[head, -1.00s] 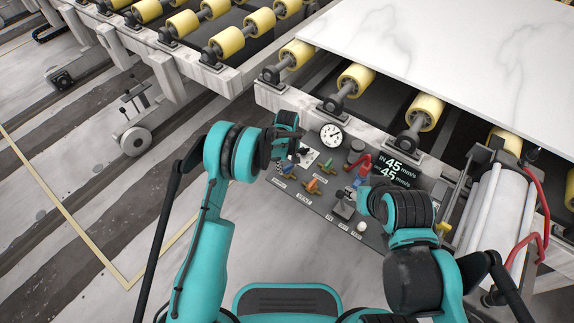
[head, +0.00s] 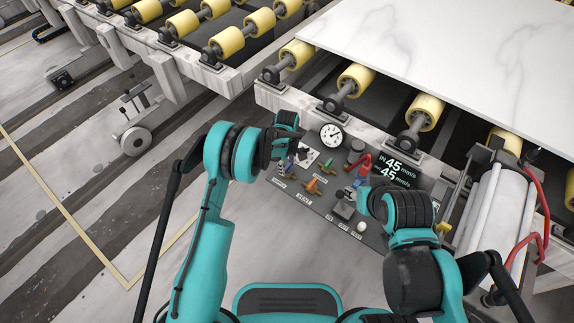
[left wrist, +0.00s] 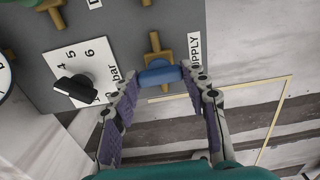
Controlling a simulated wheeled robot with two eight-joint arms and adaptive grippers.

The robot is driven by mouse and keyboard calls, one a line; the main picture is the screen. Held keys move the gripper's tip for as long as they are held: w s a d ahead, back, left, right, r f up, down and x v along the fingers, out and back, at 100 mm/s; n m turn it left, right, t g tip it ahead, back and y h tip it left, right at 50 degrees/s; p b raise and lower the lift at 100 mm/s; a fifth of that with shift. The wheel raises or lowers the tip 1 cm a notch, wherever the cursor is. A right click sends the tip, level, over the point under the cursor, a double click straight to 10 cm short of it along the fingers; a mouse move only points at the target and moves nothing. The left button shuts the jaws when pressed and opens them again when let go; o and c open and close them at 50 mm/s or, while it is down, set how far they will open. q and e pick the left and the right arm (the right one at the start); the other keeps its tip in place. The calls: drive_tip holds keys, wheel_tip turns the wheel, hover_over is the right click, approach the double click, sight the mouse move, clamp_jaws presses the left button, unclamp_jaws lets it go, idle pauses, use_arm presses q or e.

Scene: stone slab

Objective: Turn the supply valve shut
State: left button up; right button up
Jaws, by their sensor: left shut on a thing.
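The supply valve has a brass body (left wrist: 158,46) and a blue lever handle (left wrist: 160,75), beside a partly covered label ending in "UPPLY". My left gripper (left wrist: 162,80) is shut on the blue handle, one finger at each end of it. In the head view the left gripper (head: 284,150) is over the left end of the dark control panel (head: 322,206), and its fingers partly hide the valve. My right arm is bent over the panel's right part; its fingers cannot be made out clearly.
A pressure knob (left wrist: 75,88) on a white scale sits close left of my left fingers. The panel also holds a round gauge (head: 331,135), orange and green handled valves, a red lever and a speed display (head: 396,172). Rollers and a white slab (head: 460,50) lie behind.

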sight(287, 166)
use_arm(q)
drive_tip(key=o, duration=1.2)
drive_tip(key=shift+c, duration=0.2)
wheel_tip(287, 166, up, 12)
